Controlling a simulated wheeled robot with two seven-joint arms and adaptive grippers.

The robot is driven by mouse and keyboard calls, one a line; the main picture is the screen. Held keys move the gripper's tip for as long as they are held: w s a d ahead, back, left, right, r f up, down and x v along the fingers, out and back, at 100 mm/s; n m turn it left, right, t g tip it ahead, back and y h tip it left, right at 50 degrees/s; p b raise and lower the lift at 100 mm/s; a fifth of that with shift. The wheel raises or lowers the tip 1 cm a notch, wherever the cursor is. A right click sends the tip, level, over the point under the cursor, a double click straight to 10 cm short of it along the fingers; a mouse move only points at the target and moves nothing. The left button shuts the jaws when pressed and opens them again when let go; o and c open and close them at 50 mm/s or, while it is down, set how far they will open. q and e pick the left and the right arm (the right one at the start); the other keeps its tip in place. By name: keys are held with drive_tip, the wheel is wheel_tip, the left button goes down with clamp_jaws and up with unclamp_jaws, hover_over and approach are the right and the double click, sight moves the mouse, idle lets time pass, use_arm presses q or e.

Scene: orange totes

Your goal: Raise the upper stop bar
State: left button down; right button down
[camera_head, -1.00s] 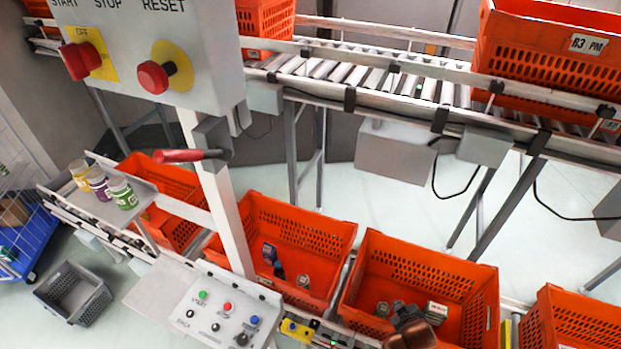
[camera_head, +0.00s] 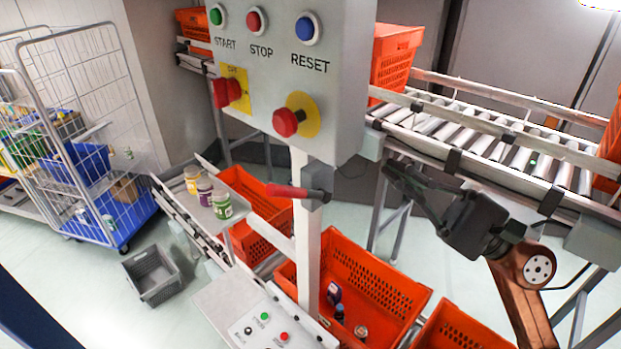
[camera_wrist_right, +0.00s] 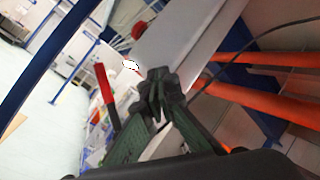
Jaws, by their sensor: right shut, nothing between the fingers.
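A lever with a red grip (camera_head: 290,191) sticks out to the left, nearly level, from a grey block on the white post (camera_head: 307,245) below the button panel. The red grip also shows in the right wrist view (camera_wrist_right: 105,84), left of the fingers. My right gripper (camera_head: 393,172) is shut and empty, to the right of the post and apart from the lever, in front of the upper conveyor. Its fingertips meet in the right wrist view (camera_wrist_right: 155,82). I cannot tell which part is the upper stop bar itself. My left gripper is not in view.
The button panel (camera_head: 345,85) hangs above the lever. The upper roller conveyor (camera_head: 490,140) runs behind my right gripper. Orange totes (camera_head: 385,275) stand below. Jars (camera_head: 221,204) stand on a shelf at left. A wire cart (camera_head: 100,150) and grey crate (camera_head: 152,274) are farther left.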

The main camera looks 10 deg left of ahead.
sight(299, 193)
drive_tip(key=s+a+n+h, duration=0.2)
drive_tip(key=s+n+h, duration=0.1)
drive_tip(key=n, duration=0.4)
drive_tip(key=s+a+n+t+h, duration=0.1)
drive_tip(key=s+a+n+h, duration=0.1)
drive_tip(key=n+h, duration=0.4)
drive_tip(key=shift+s+a+n+p, duration=0.25)
drive_tip(key=shift+s+n+p, duration=0.15)
drive_tip(key=shift+n, duration=0.8)
drive_tip(key=shift+r, duration=0.1)
drive_tip(key=p+x, duration=0.4)
drive_tip(key=x, duration=0.6)
drive_tip(key=shift+w, duration=0.1)
